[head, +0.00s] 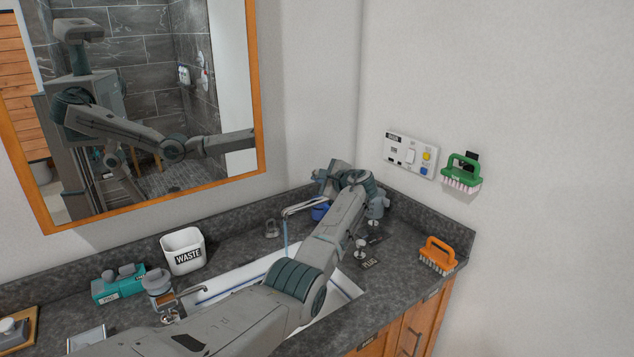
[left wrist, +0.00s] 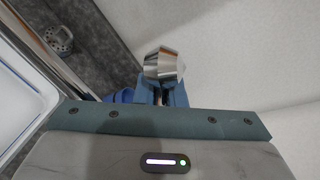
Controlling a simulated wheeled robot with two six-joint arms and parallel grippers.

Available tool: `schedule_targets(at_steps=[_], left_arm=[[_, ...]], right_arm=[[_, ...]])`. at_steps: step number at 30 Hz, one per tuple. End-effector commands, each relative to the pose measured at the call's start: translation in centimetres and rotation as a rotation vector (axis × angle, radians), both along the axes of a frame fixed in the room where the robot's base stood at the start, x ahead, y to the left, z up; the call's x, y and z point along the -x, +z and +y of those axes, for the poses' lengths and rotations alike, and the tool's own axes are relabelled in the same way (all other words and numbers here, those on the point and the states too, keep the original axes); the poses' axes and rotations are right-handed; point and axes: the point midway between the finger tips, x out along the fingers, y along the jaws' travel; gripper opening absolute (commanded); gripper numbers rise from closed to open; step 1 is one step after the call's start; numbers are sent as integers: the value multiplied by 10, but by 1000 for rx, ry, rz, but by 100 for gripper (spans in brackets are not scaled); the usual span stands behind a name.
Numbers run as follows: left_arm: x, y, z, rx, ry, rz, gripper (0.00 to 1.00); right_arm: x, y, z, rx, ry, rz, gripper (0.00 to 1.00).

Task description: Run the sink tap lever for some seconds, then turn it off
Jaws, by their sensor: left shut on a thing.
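The tap spout (head: 303,205) reaches over the white sink basin (head: 232,278) in the head view. A thin bluish stream of water (head: 285,232) falls from its end. In the left wrist view, a shiny metal tapered piece (left wrist: 164,64), apparently the tap lever, sits between the blue fingers of my left gripper (left wrist: 163,88). The gripper is shut on it. In the head view my left arm reaches across the basin to the tap, and hides the lever and part of the sink. My right gripper is not in view.
A white WASTE cup (head: 183,252), a teal box (head: 118,284) and a soap dispenser (head: 159,286) stand left of the sink. An orange brush (head: 437,255) lies at the right counter end. A green brush (head: 461,172) and a switch panel (head: 409,156) are on the wall.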

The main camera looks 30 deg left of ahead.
Motion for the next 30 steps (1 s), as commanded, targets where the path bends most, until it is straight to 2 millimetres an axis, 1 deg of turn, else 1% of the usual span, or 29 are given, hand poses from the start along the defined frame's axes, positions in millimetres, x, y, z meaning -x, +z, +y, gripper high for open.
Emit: schedule_targets(at_steps=[2,6,7,9,10,20,23,26,30], left_arm=[[0,-1,-1,0,-1,1,0],[0,-1,-1,2,-1,-1,0],[0,-1,-1,2,-1,-1,16],[0,-1,-1,2,-1,-1,29],[0,-1,-1,2,-1,-1,32],[1,-1,-3,2,-1,-3,32],[3,0,-10,2,-3,-4,32],[8,2,-22,2,-2,-5,32],[17,6,-47,3,-5,-6,32]], right_arm=[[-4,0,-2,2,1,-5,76],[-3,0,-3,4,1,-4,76],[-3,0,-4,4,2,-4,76],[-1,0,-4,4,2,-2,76],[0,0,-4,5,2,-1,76],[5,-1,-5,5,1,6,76],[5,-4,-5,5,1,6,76],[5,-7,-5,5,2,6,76],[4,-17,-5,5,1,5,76]])
